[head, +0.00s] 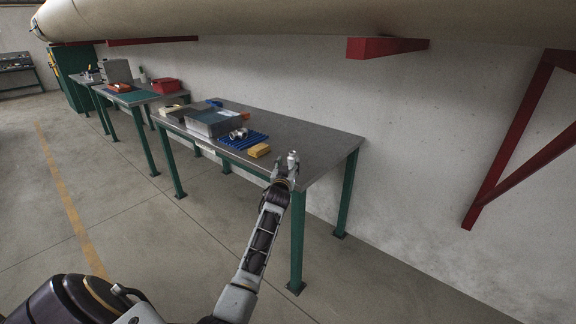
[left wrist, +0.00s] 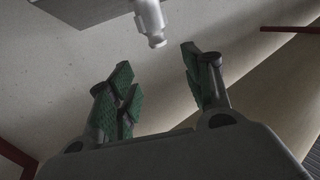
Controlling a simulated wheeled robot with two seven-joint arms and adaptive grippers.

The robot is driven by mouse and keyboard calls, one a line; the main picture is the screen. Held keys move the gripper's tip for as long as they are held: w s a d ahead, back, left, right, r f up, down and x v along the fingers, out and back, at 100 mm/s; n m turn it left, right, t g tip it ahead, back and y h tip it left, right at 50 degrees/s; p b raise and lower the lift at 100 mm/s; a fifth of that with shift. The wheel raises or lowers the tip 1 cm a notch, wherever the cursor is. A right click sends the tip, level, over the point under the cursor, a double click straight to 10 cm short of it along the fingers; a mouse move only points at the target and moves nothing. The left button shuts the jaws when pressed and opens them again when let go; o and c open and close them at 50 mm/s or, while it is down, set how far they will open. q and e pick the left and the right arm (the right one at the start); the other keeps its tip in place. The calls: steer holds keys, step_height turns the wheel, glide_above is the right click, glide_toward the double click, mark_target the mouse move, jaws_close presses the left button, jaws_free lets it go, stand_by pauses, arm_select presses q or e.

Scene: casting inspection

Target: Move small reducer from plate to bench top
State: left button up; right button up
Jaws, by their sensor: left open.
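A small pale metal fitting, apparently the small reducer (head: 292,157), shows over the bench top (head: 325,146) near its front right corner. It looks upright, just beyond my left gripper (head: 286,173). In the left wrist view the fitting (left wrist: 150,22) is at the top, with its narrower end toward the fingers. My left gripper (left wrist: 163,83) is open, with a clear gap between its green-padded fingers and nothing gripped. A blue ribbed plate (head: 256,138) lies further left on the bench, with a silver metal part (head: 239,133) on it. My right gripper is not in view.
A yellow block (head: 259,150) lies near the bench's front edge, left of my gripper. A grey box (head: 212,122) stands on the bench's left half. The bench top's right end is mostly clear. A second table with red trays (head: 165,85) stands behind left.

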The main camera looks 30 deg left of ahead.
arm_select(q)
steer(key=shift+f, duration=0.1)
stand_by(0.5)
steer(key=s+d+f+m+g+h, duration=0.1)
steer(key=s+d+f+m+h, duration=0.4)
steer(key=d+f, duration=0.55)
steer(key=s+d+f+g, duration=0.1)
steer(key=s+d+f, duration=0.25)
steer(key=f, duration=0.35)
steer(key=s+d+f+g+h, duration=0.1)
steer(key=s+d+f+g, duration=0.1)
steer(key=s+f, duration=0.3)
steer(key=s+d+f+g, duration=0.1)
steer(key=s+d+f, duration=0.15)
steer(key=f, duration=0.55)
steer(key=s+d+f+g, duration=0.2)
steer(key=s+f+g, duration=0.1)
steer(key=s+f, duration=0.6)
steer(key=s+d+f+m+g+h, duration=0.1)
steer(key=s+d+f+g, duration=0.1)
steer(key=s+f, duration=0.8)
steer(key=s+d+f+m+g, duration=0.1)
steer(key=s+f+g, duration=0.3)
steer(key=s+f, duration=0.6)
steer(key=s+d, duration=0.1)
steer(key=s, duration=0.2)
steer(key=shift+d+f+h, duration=0.15)
steer(key=shift+f+h, duration=0.1)
steer(key=shift+h, duration=0.05)
steer(key=shift+s, duration=0.1)
